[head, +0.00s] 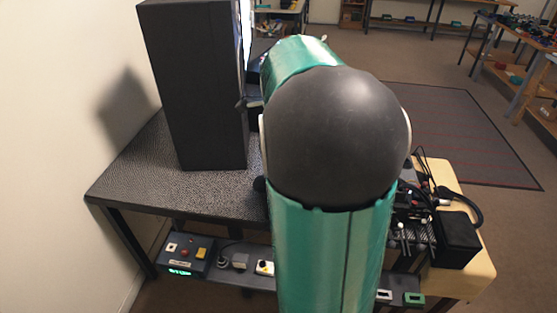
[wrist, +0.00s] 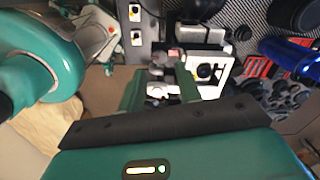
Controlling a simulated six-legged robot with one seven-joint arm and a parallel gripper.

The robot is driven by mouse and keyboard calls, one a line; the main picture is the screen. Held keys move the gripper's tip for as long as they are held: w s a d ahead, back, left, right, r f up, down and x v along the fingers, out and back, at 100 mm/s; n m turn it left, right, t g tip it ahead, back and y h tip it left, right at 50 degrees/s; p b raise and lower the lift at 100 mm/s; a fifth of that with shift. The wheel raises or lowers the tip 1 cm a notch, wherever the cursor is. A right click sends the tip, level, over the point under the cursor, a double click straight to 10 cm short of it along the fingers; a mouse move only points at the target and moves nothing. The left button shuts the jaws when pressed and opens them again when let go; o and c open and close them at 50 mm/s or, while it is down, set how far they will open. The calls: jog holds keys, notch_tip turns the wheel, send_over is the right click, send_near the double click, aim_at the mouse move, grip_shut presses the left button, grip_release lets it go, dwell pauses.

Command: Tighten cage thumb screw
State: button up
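In the wrist view, my gripper (wrist: 162,76) has two green fingers that stand apart with a clear gap between them. A small grey knob-like part (wrist: 160,60), which may be the thumb screw, shows at the fingertips. I cannot tell whether the fingers touch it. A white square plate with a dark round opening, which looks like the cage (wrist: 220,62), is just right of the right finger. A pale piece (wrist: 157,91) shows in the gap. In the head view my arm hides the gripper and the cage.
The head view shows a dark textured table (head: 225,195) with a tall black box (head: 195,85) on it. A shelf below holds a control box (head: 188,255). A yellowish board (head: 470,270) carries a black box (head: 457,238) and cables. A blue cylinder (wrist: 290,55) is right in the wrist view.

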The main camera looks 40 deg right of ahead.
notch_tip(320, 180, up, 8)
jog(key=shift+r, duration=0.2)
dwell(0.5)
jog(key=s+a+f+n+t, duration=0.1)
jog(key=s+a+n+t, duration=0.1)
jog(key=a+n, duration=0.6)
jog(key=s+a+f+n+t, duration=0.1)
jog(key=s+a+f+n, duration=0.1)
jog(key=s+a+n, duration=0.3)
jog(key=s+a+f+n+t, duration=0.2)
jog(key=s+a+n, duration=0.1)
jog(key=a+n, duration=0.9)
jog(key=a, duration=0.2)
jog(key=shift+s+a+n+t, duration=0.3)
jog(key=shift+s, duration=0.05)
